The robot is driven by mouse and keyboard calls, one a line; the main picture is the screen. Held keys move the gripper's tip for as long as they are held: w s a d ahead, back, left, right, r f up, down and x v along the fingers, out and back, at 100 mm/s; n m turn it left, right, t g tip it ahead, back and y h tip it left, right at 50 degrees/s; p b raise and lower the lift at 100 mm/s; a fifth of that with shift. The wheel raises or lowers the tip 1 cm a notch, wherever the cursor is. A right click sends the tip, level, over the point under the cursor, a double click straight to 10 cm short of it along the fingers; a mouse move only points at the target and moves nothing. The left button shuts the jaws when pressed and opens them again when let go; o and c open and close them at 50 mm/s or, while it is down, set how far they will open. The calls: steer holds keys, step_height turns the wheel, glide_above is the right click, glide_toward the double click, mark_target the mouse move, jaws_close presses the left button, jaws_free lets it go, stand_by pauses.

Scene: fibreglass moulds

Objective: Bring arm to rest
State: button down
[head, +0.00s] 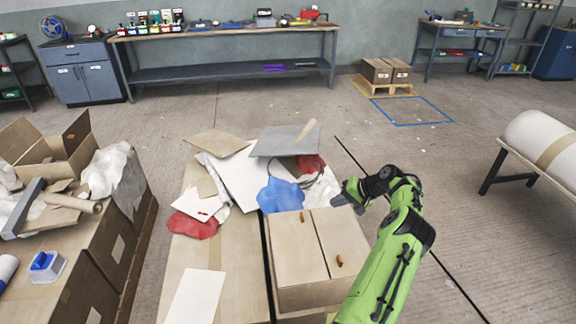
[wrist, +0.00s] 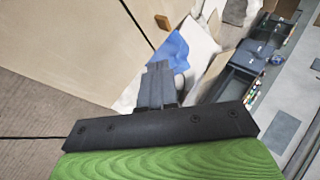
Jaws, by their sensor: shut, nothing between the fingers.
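My green arm reaches up from the bottom right in the head view. My gripper (head: 345,195) is dark grey and empty, at the right edge of the cluttered table, near the far right corner of a pale wooden box (head: 290,251). In the wrist view my gripper (wrist: 158,68) shows with its fingers together. The box top has two panels and small brown knobs. Whether the gripper touches the box or table cannot be told.
A second bench with an open carton (head: 47,150) stands left. A white roll (head: 545,140) lies on a rack at right. Floor between is clear.

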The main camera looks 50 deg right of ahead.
steer(key=shift+w, duration=0.1)
steer(key=w+a+r+n+g+p, duration=0.1)
steer(key=w+a+r+n+g, duration=0.15)
steer(key=w+a+r, duration=0.65)
steer(key=w+a+r+n+g+p, duration=0.1)
steer(key=w+a+r+n+g, duration=0.2)
steer(key=a+r, duration=0.6)
steer(key=s+a+r+n+h+p, duration=0.15)
steer(key=a+r, duration=0.25)
steer(key=a, duration=0.5)
steer(key=s+a+r+n, duration=0.15)
steer(key=a+r, duration=0.25)
steer(key=a, duration=0.6)
steer(key=s+a+r+n+h+p, duration=0.1)
steer(key=s+a+r+n, duration=0.1)
steer(key=s+a+r, duration=0.35)
steer(key=s+a+f+n+t+p, duration=0.1)
steer(key=s+a, duration=0.3)
steer(key=s, duration=0.3)
steer(key=s+a+f+n+t+p, duration=0.1)
steer(key=s+a, duration=0.3)
steer(key=s, duration=0.4)
steer(key=shift+f, duration=0.35)
steer(key=shift+t, duration=0.25)
